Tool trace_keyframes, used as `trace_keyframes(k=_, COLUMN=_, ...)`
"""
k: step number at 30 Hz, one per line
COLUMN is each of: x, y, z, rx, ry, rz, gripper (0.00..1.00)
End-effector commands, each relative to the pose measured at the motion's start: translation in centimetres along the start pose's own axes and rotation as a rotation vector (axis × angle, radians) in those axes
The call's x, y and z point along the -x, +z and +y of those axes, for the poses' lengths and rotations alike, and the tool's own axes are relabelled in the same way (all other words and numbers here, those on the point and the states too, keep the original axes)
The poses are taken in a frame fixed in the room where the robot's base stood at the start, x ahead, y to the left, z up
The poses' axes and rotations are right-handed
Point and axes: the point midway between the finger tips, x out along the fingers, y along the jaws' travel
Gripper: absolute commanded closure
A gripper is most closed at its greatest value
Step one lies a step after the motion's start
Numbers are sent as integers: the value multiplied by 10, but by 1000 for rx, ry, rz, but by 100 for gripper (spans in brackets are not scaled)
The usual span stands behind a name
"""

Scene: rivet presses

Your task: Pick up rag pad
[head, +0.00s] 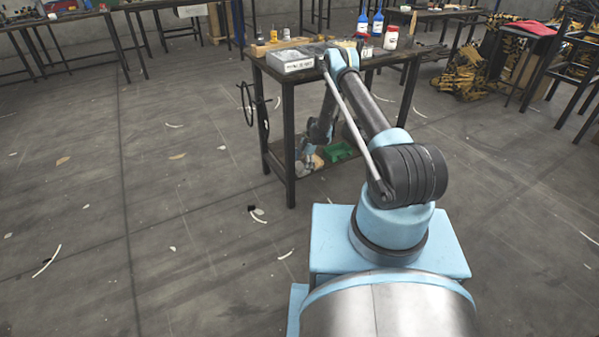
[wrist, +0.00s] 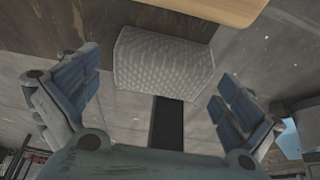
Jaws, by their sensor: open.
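The rag pad (wrist: 164,60), a grey quilted pad with a dimpled surface, shows in the upper middle of the wrist view. My gripper (wrist: 157,98) is open, with one blue-padded finger on each side of the picture. The pad lies ahead of the fingers, roughly centred between them, and nothing is gripped. In the head view my arm bends down behind the near side of the workbench, and its light blue end shows small near the lower shelf. I cannot make out the pad for certain in the head view.
The dark workbench (head: 290,130) carries a grey bin (head: 290,61), blue bottles (head: 377,24) and a white jar (head: 391,38). A green item (head: 339,152) lies on its lower shelf. A tan board edge (wrist: 215,9) crosses the wrist view's top. The floor at left is mostly clear.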

Motion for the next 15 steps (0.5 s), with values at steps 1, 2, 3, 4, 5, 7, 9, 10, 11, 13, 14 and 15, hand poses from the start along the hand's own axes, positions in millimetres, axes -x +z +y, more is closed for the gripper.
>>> trace_keyframes(k=1, x=-6, y=0, z=0, rx=0, ry=0, rz=0, gripper=0)
trace_keyframes(k=2, x=-9, y=0, z=0, rx=0, ry=0, rz=0, gripper=0)
trace_keyframes(k=3, x=-11, y=0, z=0, rx=0, ry=0, rz=0, gripper=0)
trace_keyframes(k=4, x=-12, y=0, z=0, rx=0, ry=0, rz=0, gripper=0)
trace_keyframes(k=5, x=-12, y=0, z=0, rx=0, ry=0, rz=0, gripper=0)
trace_keyframes(k=7, x=-12, y=0, z=0, rx=0, ry=0, rz=0, gripper=0)
trace_keyframes(k=9, x=-12, y=0, z=0, rx=0, ry=0, rz=0, gripper=0)
trace_keyframes(k=10, x=-12, y=0, z=0, rx=0, ry=0, rz=0, gripper=0)
trace_keyframes(k=11, x=-12, y=0, z=0, rx=0, ry=0, rz=0, gripper=7)
trace_keyframes(k=13, x=-12, y=0, z=0, rx=0, ry=0, rz=0, gripper=23)
trace_keyframes(k=14, x=-12, y=0, z=0, rx=0, ry=0, rz=0, gripper=30)
trace_keyframes(k=15, x=-12, y=0, z=0, rx=0, ry=0, rz=0, gripper=39)
